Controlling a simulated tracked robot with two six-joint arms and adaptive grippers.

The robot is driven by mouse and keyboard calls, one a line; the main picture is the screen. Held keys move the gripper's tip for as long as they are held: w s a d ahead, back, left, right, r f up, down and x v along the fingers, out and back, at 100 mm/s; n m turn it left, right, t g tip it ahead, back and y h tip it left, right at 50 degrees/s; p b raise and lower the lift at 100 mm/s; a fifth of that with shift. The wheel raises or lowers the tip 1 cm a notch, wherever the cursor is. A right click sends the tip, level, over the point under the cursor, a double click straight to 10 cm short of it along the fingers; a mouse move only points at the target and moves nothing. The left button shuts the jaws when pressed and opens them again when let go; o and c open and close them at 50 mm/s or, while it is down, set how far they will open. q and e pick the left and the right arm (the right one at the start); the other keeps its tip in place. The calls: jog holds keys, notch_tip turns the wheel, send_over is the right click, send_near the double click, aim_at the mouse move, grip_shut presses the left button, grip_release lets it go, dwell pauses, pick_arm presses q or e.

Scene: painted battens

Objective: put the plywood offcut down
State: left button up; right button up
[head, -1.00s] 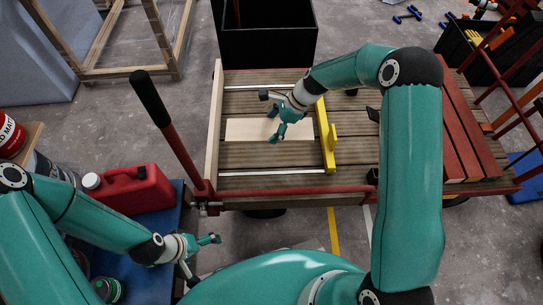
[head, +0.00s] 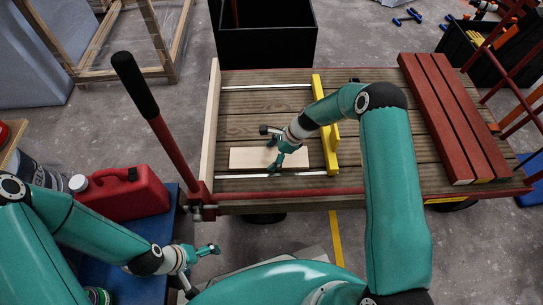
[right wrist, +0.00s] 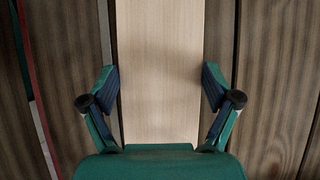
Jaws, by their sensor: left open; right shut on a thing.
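The plywood offcut (head: 245,157) is a pale flat board lying lengthwise across the picture, low over the slatted deck of the cart (head: 240,128). I cannot tell whether its underside touches the slats. My right gripper (head: 272,151) is shut on it across its width, right of its middle. In the right wrist view the offcut (right wrist: 160,60) runs between the two fingers of the right gripper (right wrist: 160,85), one at each long edge. My left gripper (head: 204,268) is open and empty, below the cart's near edge at the lower left.
A yellow bar (head: 320,105) stands across the deck just right of the offcut. A pale batten (head: 211,130) edges the deck's left end. Red battens (head: 445,115) lie at the right. A red lever (head: 177,150) rises at the near left corner, beside a red can (head: 120,195).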

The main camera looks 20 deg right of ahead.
jog(key=o, duration=1.1)
jog(key=shift+f, duration=0.1)
jog(key=shift+f, duration=0.1)
